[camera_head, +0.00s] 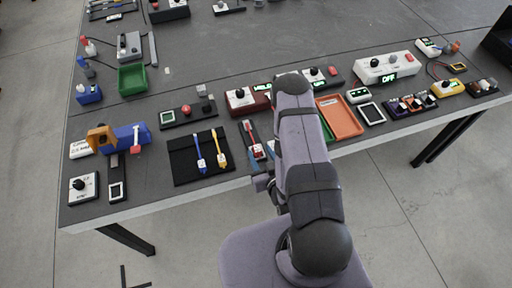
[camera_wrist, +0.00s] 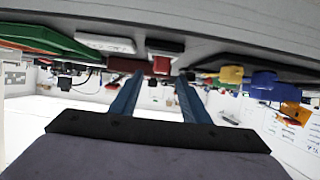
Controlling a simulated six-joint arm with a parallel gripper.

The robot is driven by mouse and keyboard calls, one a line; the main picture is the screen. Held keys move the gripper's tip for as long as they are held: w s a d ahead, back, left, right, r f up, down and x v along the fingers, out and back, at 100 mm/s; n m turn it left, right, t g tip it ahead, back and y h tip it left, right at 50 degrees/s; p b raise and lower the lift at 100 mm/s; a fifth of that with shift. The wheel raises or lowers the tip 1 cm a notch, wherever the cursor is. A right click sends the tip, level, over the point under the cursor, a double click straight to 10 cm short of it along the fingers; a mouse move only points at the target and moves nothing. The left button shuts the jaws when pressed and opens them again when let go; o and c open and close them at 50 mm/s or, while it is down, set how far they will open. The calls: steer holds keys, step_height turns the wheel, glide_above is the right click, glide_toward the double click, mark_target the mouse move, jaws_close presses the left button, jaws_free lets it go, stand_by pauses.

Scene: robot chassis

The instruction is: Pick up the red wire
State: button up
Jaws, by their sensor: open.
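A slim red piece with a white label (camera_head: 252,134) lies on a dark base near the table's front edge, left of my arm in the head view. It may be the red wire, but it is too small to tell. A blue wire (camera_head: 200,150) and a yellow wire (camera_head: 218,142) lie on a black mat (camera_head: 183,165) just left of it. My gripper (camera_wrist: 159,82) is open in the wrist view, with its two blue fingers apart and nothing clearly held. A small red block (camera_wrist: 161,66) appears beyond and between the fingertips. In the head view my arm hides most of the gripper.
An orange tray (camera_head: 340,117) and a white box with a green display (camera_head: 386,68) stand right of my arm. A green bin (camera_head: 131,79) stands at the back left. A blue and orange device (camera_head: 125,137) sits at the front left. The table's back middle is mostly clear.

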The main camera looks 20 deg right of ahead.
mark_target(256, 145)
steer(key=shift+b+x, duration=0.35)
steer(key=shift+x, duration=1.65)
jaws_close()
